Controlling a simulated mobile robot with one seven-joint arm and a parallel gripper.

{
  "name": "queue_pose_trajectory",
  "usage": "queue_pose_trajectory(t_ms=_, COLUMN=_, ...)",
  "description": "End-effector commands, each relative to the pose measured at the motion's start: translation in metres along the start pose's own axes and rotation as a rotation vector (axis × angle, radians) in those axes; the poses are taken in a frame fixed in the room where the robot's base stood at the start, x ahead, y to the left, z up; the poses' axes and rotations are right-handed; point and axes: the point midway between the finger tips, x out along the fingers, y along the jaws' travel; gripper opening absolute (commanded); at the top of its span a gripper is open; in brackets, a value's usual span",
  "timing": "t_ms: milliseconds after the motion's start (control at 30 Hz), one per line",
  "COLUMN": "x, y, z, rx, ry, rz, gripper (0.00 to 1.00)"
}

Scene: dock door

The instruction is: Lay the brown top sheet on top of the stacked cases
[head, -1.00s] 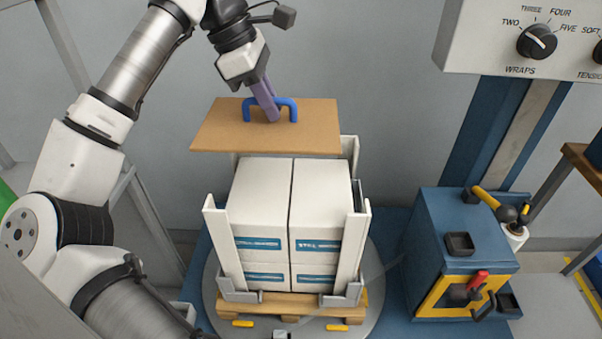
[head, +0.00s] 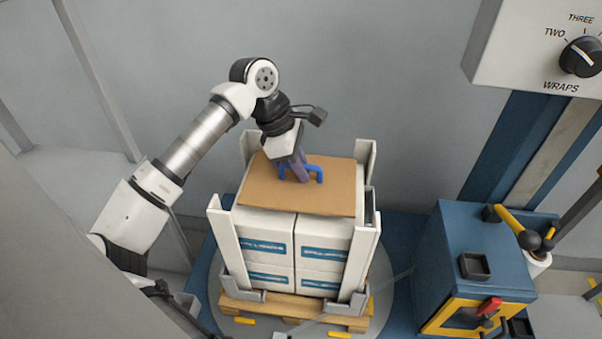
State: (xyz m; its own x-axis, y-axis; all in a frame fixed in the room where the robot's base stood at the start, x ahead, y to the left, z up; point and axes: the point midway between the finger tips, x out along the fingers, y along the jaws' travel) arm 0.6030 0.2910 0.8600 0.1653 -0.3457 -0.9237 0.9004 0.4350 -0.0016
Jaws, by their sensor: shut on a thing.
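The brown top sheet (head: 265,188) is a flat board with a blue handle (head: 319,173) on its upper face. It lies level over the top of the stacked white cases (head: 265,224), covering most of their upper faces. A strip of white case top shows along the front edge. Whether the sheet touches the cases or hovers just above them, I cannot tell. My gripper (head: 300,178) is shut on the blue handle from above, and its fingers hide part of it.
Grey corner posts (head: 228,244) stand around the stack and rise above its top. The stack sits on a wooden pallet (head: 290,308) on a round grey turntable (head: 205,285). A blue cabinet (head: 445,250) with a red knob stands to the right.

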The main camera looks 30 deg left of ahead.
Motion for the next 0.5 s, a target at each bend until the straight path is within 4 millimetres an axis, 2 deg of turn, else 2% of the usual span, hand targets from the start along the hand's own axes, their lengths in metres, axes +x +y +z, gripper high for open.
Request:
queue_pose_trajectory(t_ms=167, x=0.022, y=0.000, z=-0.009, rx=0.000, ry=0.000, rz=0.000, gripper=0.00)
queue_pose_trajectory(t_ms=500, x=0.026, y=0.000, z=-0.011, rx=0.000, ry=0.001, rz=0.001, gripper=0.00)
